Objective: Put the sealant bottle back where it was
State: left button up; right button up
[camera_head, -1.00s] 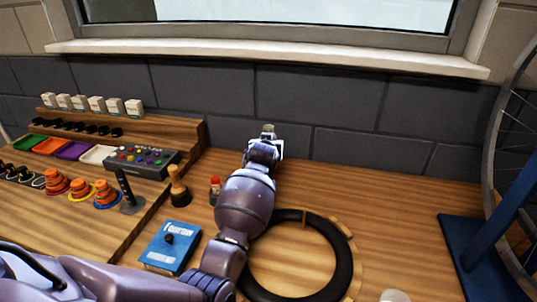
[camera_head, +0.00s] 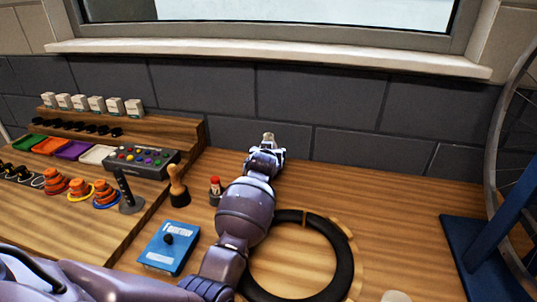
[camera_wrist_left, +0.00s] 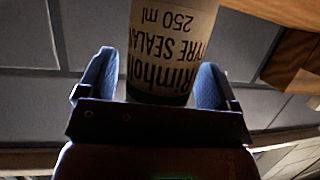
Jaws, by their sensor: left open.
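The sealant bottle (camera_wrist_left: 172,42) is a pale bottle with a dark lower band and upside-down lettering in the left wrist view, reading tyre sealant, 250 ml. It stands between the two blue fingers of my left gripper (camera_wrist_left: 155,88), which is open, with a visible gap on the right side of the bottle. In the head view my left gripper (camera_head: 266,152) is at the back of the bench near the grey wall, and a pale top of the bottle (camera_head: 268,138) shows just beyond it. The bottle's base is hidden there. My right gripper is not in view.
A black tyre (camera_head: 345,262) lies right of my left arm. A blue box (camera_head: 160,258), a wooden-handled tool (camera_head: 177,180) and a small red-capped bottle (camera_head: 215,186) are left of it. A blue wheel stand (camera_head: 465,245) is at the right. The back right bench is clear.

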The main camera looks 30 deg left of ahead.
pick_arm(q)
jog(key=shift+r, duration=0.1)
jog(key=shift+s+r, duration=0.1)
jog(key=p+v, duration=0.2)
jog(key=v, duration=0.9)
jog(key=shift+s+d, duration=0.2)
jog(key=shift+s, duration=0.15)
jog(key=shift+r, duration=0.1)
